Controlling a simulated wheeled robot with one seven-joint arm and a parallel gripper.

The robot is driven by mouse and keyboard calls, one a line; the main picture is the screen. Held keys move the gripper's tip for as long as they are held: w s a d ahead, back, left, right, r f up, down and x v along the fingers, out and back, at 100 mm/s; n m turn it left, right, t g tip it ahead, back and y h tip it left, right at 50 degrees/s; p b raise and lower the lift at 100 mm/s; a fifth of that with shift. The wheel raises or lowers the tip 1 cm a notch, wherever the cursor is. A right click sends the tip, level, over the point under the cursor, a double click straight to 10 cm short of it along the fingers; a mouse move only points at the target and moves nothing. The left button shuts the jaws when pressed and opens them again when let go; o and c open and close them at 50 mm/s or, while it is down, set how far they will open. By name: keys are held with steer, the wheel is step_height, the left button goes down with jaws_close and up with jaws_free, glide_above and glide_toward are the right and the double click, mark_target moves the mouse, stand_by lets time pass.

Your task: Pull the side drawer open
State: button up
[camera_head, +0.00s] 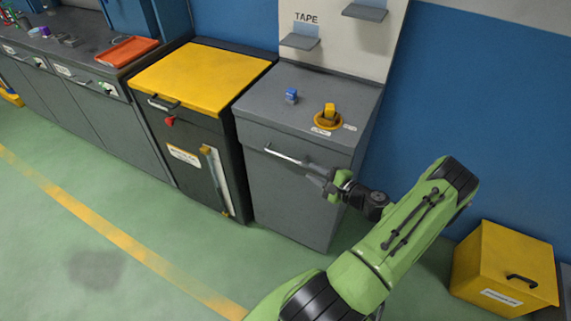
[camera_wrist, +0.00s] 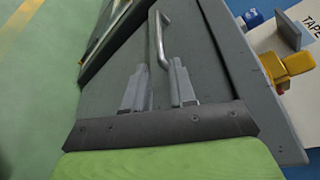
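The grey cabinet front (camera_head: 290,190) carries a pale metal bar handle (camera_head: 284,157) near its top edge. No gap shows around this front, so it looks closed. In the wrist view the handle (camera_wrist: 156,38) runs from the top down towards my fingers. My gripper (camera_head: 314,174) is at the right end of the handle, close to the cabinet front. In the wrist view my gripper (camera_wrist: 158,75) has its two grey fingers apart, with the handle's near end at the gap between their tips. I cannot tell whether either finger touches the handle.
A blue block (camera_head: 291,96) and a yellow piece (camera_head: 329,113) are on the cabinet top. A dark cabinet with a yellow lid (camera_head: 205,75) stands directly left. A yellow box (camera_head: 503,268) stands on the floor at right. The green floor (camera_head: 110,240) in front is clear.

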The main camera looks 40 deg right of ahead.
mark_target(293, 161)
steer(key=b+x, duration=0.1)
steer(key=x, duration=1.1)
steer(key=shift+a+f, duration=0.1)
jaws_close()
